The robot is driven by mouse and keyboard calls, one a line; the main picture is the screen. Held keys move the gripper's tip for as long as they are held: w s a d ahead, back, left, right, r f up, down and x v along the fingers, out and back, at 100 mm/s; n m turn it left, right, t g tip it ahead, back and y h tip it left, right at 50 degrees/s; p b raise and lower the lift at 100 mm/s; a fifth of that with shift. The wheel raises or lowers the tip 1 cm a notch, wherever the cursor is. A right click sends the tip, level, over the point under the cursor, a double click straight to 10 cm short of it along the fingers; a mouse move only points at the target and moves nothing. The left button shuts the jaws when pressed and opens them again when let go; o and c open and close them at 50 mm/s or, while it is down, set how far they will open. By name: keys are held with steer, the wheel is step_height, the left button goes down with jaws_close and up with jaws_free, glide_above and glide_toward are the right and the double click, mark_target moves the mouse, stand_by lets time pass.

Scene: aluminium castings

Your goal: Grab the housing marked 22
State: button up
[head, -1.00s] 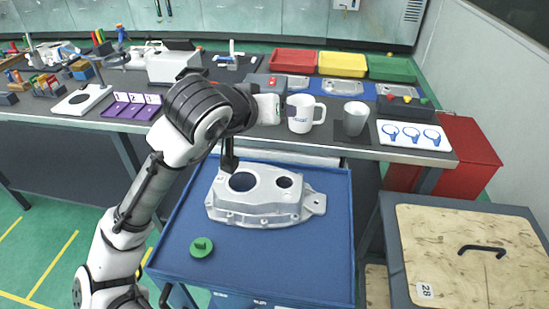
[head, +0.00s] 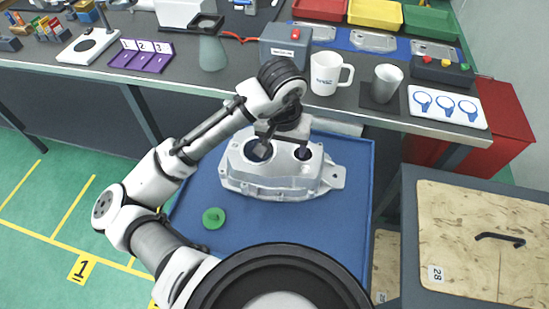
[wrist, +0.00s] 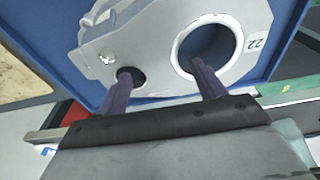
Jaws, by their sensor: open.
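The silver cast housing (head: 270,182) lies on the blue tray of the cart, flange at right. In the wrist view the housing (wrist: 150,45) shows the mark 22 beside its large round bore; a smaller hole is at left. My gripper (head: 283,150) is directly over the housing, pointing down, with its jaws apart. In the wrist view my gripper (wrist: 163,80) has one dark finger at the small hole and the other at the edge of the large bore. I cannot tell how far the tips reach in. Nothing is held.
A green knobbed disc (head: 213,218) lies on the blue tray (head: 340,230) in front of the housing. The bench behind holds a white mug (head: 325,75), a grey cup (head: 386,83) and a grey box (head: 285,50). A wood-topped cabinet (head: 480,230) stands at right.

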mark_target(284, 152)
steer(key=shift+w+d+f, duration=0.1)
steer(key=shift+w+f, duration=0.05)
steer(key=shift+f, duration=0.85)
steer(key=shift+w+a+f, duration=0.1)
steer(key=shift+w+f, duration=0.1)
steer(key=shift+f, duration=0.8)
steer(key=shift+w+d+f, duration=0.1)
steer(key=shift+w+f, duration=0.05)
steer(key=shift+f, duration=0.85)
jaws_close()
steer(key=shift+r, duration=0.1)
